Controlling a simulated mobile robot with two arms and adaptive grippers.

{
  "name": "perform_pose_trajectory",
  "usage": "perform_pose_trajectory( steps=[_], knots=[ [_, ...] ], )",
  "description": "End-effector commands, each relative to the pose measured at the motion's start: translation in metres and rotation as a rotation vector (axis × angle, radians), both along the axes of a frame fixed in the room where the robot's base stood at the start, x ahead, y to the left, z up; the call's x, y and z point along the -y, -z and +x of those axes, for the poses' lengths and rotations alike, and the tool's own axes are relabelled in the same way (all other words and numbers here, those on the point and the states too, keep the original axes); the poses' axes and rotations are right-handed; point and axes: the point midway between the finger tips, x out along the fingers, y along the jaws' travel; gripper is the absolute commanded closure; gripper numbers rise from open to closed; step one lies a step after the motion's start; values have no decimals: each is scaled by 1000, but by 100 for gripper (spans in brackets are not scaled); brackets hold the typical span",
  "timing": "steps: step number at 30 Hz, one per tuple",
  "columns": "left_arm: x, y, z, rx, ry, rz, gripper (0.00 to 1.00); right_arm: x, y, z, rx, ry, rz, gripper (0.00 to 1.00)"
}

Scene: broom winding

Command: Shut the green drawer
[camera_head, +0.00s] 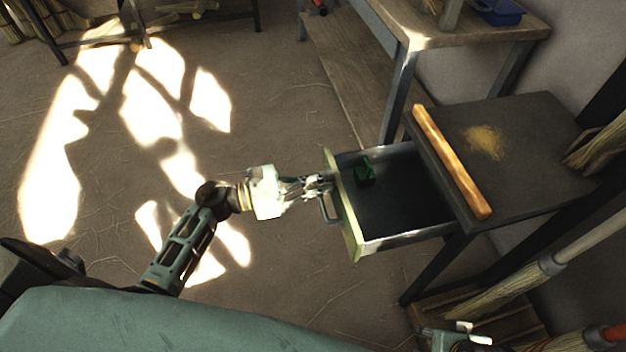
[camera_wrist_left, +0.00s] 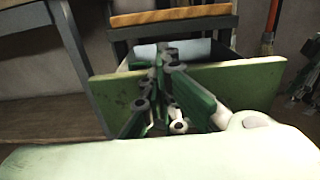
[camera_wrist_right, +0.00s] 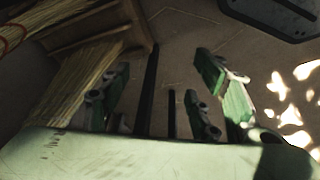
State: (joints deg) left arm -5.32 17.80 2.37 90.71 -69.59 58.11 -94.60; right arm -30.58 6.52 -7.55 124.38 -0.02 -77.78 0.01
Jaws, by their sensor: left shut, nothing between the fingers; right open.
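The green drawer (camera_head: 350,222) is pulled out to the left from under a dark table. Its pale green front panel faces my left arm and has a metal handle (camera_head: 324,210). A small dark green block (camera_head: 365,172) lies inside the drawer. My left gripper (camera_head: 328,180) is shut and empty at the drawer's front. In the left wrist view the green panel (camera_wrist_left: 240,85) stands directly before the shut fingers (camera_wrist_left: 165,70); whether they touch cannot be told. My right gripper (camera_wrist_right: 165,95) is open and empty in the right wrist view; its fingers are not clear in the head view.
The dark table (camera_head: 520,140) carries a wooden bar (camera_head: 452,160) and a patch of yellow dust. A wooden workbench (camera_head: 470,40) with a blue tray (camera_head: 497,12) stands behind. Brooms (camera_head: 530,275) lean at the lower right. Floor left of the drawer is clear.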

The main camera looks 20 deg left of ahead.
Motion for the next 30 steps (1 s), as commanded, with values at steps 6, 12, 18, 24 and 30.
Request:
perform_pose_trajectory(
  steps=[6, 12, 18, 24, 30],
  knots=[
    [0, 0, 0, 0, 0, 0, 100, 0, 1, 0, 0, 0, 1, 44],
    [5, 0, 4, 1, 0, 0, 100, -1, 0, 0, 0, 0, 1, 44],
    [29, 1, 20, 4, 2, -2, 100, -1, -33, -3, 24, 0, 5, 44],
    [68, 2, 46, 5, 2, 0, 100, 2, -70, -15, 44, 3, 4, 44],
    [105, 2, 71, 4, 2, -1, 100, 2, -54, -15, 39, 3, 4, 44]
  ],
)
